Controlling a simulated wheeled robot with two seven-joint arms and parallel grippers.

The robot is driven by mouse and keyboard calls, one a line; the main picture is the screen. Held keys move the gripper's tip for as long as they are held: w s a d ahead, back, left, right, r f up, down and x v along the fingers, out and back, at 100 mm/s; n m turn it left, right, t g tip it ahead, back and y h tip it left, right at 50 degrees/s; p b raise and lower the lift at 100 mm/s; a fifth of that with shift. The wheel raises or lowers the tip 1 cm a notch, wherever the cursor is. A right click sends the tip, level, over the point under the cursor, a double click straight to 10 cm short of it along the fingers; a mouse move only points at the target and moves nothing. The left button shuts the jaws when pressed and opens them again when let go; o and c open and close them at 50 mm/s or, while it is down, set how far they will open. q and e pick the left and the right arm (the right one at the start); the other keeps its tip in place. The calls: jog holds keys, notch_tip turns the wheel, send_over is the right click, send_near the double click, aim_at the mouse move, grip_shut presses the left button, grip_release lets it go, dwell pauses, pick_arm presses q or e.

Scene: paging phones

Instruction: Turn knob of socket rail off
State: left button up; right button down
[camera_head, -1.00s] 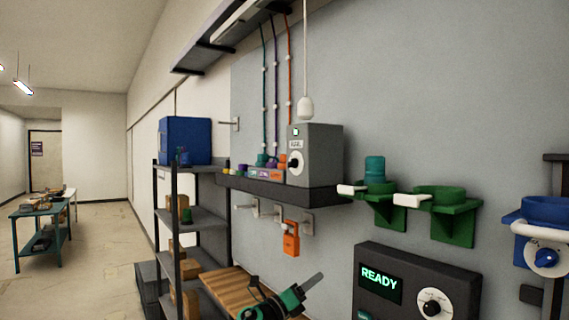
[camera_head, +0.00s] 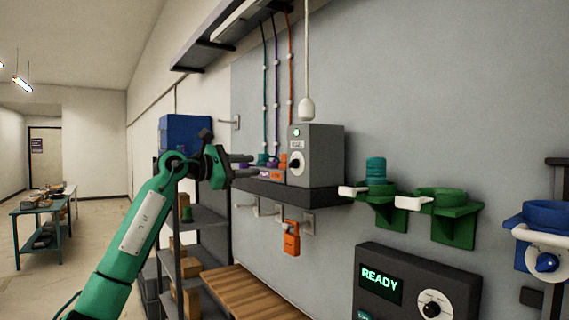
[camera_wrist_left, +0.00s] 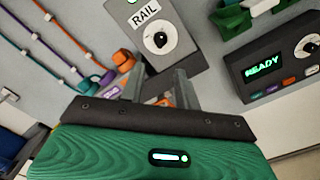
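The grey box labelled RAIL (camera_head: 318,150) stands on a dark wall ledge. Its knob (camera_head: 297,163) is a white dial with a black grip, and it also shows in the left wrist view (camera_wrist_left: 159,40). A small green light sits above the label. The socket rail (camera_head: 266,174) lies left of the box, with teal, purple and orange plugs in it. My left gripper (camera_head: 245,164) is raised left of the box, its fingers pointing toward the knob. In the left wrist view (camera_wrist_left: 159,84) the fingers are apart and empty, short of the knob. My right gripper is out of view.
Green holders with white handles (camera_head: 410,202) stick out to the right. Below are a READY panel (camera_head: 415,285) and a wooden bench (camera_head: 255,295). A shelf rack (camera_head: 205,218) stands behind my left arm.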

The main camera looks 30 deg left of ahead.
aim_at(290, 164)
pick_arm(q)
jog(key=p+x, duration=0.5)
jog(key=x, duration=0.7)
jog(key=shift+d, duration=0.1)
grip_shut()
